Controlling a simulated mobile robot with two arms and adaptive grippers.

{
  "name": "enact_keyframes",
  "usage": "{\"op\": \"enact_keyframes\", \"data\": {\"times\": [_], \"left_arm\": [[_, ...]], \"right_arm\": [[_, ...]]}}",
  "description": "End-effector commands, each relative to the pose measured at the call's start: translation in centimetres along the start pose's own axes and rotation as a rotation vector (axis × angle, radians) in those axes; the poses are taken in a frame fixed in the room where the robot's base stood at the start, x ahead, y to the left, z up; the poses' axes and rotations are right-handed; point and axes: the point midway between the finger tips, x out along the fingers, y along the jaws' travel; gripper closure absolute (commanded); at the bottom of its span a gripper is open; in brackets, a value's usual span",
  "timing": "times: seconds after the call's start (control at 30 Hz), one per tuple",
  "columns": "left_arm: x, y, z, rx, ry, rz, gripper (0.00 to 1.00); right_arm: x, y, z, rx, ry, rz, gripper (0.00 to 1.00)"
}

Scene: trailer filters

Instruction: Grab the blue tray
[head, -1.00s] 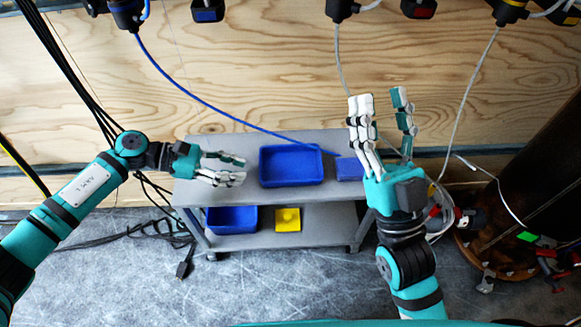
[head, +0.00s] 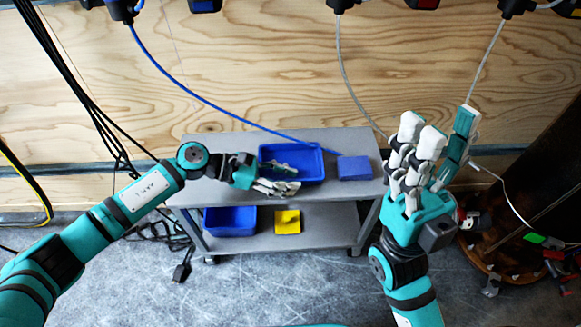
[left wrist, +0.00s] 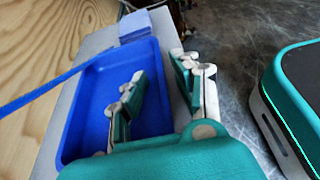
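The blue tray (head: 312,177) sits on the top shelf of the grey cart, open side up and empty. My left gripper (head: 287,179) is open at the tray's left front. In the left wrist view, one finger of the gripper (left wrist: 158,88) is over the inside of the tray (left wrist: 88,110), and the other fingers are outside its right wall. Whether any finger touches the wall cannot be told. My right gripper (head: 445,140) is open and empty, raised to the right of the cart with fingers up.
A flat blue block (head: 353,167) lies right of the tray; it also shows in the left wrist view (left wrist: 135,26). The cart (head: 213,190) has a lower shelf with another blue bin (head: 231,221) and a yellow piece (head: 287,221). A blue cable (head: 200,103) hangs across behind.

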Motion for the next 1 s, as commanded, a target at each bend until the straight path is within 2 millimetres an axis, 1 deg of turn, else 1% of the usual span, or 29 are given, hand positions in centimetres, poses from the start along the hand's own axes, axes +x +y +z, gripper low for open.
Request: {"op": "enact_keyframes", "data": {"times": [0.23,0.27,0.47,0.5,1.0], "left_arm": [[0.18,0.04,0.03,0.000,0.000,0.001,0.70],[0.18,0.04,0.03,0.000,0.000,0.001,0.73],[0.16,0.03,0.03,0.000,0.000,0.001,0.99],[0.16,0.03,0.03,0.000,0.000,0.001,1.00],[0.04,0.05,0.30,0.000,-0.001,0.001,1.00]], "right_arm": [[0.00,-0.01,-0.04,0.000,0.003,0.000,0.60],[0.00,-0.01,-0.04,0.000,0.003,0.000,0.60],[-0.01,-0.02,-0.03,0.000,0.002,0.000,0.60],[-0.01,-0.02,-0.03,0.001,0.002,0.000,0.60],[0.14,-0.02,0.03,0.000,-0.002,0.000,0.60]]}}
